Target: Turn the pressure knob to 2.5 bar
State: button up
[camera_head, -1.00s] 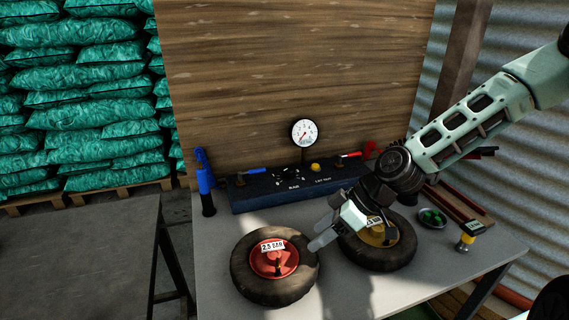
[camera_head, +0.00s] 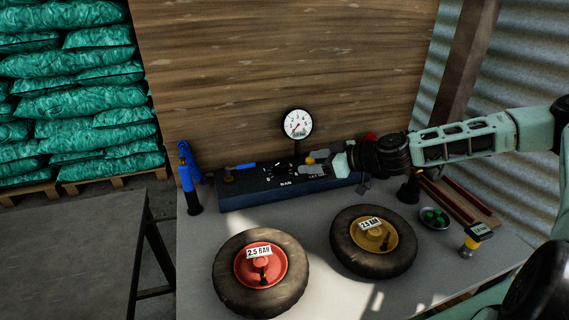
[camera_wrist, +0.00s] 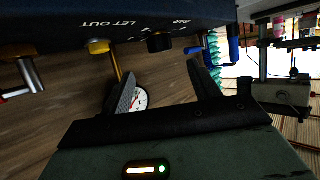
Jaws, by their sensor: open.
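The pressure knob is a small black knob (camera_wrist: 160,43) by the BAR marking on a dark blue control box (camera_head: 240,196), seen upside down in the wrist view. My gripper (camera_head: 306,163) is open and empty, at the box's top from the right. In the wrist view its fingertips (camera_wrist: 162,74) are spread on either side of the knob's line, apart from it. In the head view I cannot make out the knob clearly. A round white gauge (camera_head: 297,124) with a red needle stands behind; its reading is too small to tell. It is partly behind a finger in the wrist view (camera_wrist: 139,98).
A yellow LET OUT button (camera_wrist: 98,46) is beside the knob. A red-hubbed wheel (camera_head: 232,285) and a yellow-hubbed wheel (camera_head: 350,255), both tagged 2.5 BAR, lie on the table. A blue hand pump (camera_head: 189,183) stands left of the box. A wooden board (camera_head: 260,60) rises behind.

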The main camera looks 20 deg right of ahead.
aim_at(285, 165)
jog(key=p+x, duration=0.1)
jog(key=x, duration=0.8)
jog(key=shift+w+a+f, duration=0.2)
jog(key=c, duration=1)
